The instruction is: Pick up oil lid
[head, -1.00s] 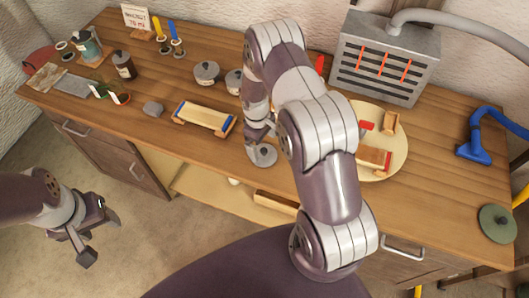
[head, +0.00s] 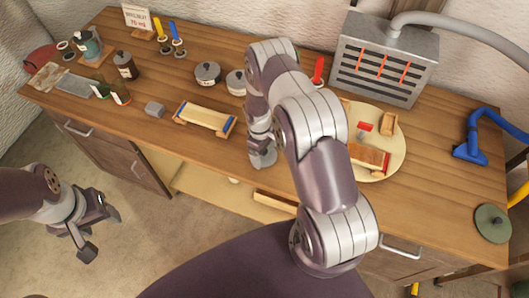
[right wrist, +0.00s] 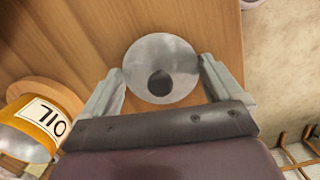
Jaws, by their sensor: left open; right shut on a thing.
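The oil lid (right wrist: 178,88) is a round grey metal disc with a dark knob, between the two fingers of my right gripper (right wrist: 160,72). The fingers are shut on its rim from opposite sides. In the head view the lid (head: 264,161) is at the front edge area of the bench, partly hidden by my right gripper (head: 260,146). I cannot tell whether it touches the wood. The yellow jar labelled OIL (right wrist: 38,125) shows at the left of the right wrist view. My left gripper (head: 101,234) is open and empty, low in front of the bench.
A wooden tray with blue ends (head: 204,117) and lidded grey pots (head: 207,74) stand left of my right arm. A round board (head: 393,155) with wooden pieces lies to the right, before a grey heater (head: 388,58). A blue hose nozzle (head: 470,150) is farther right.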

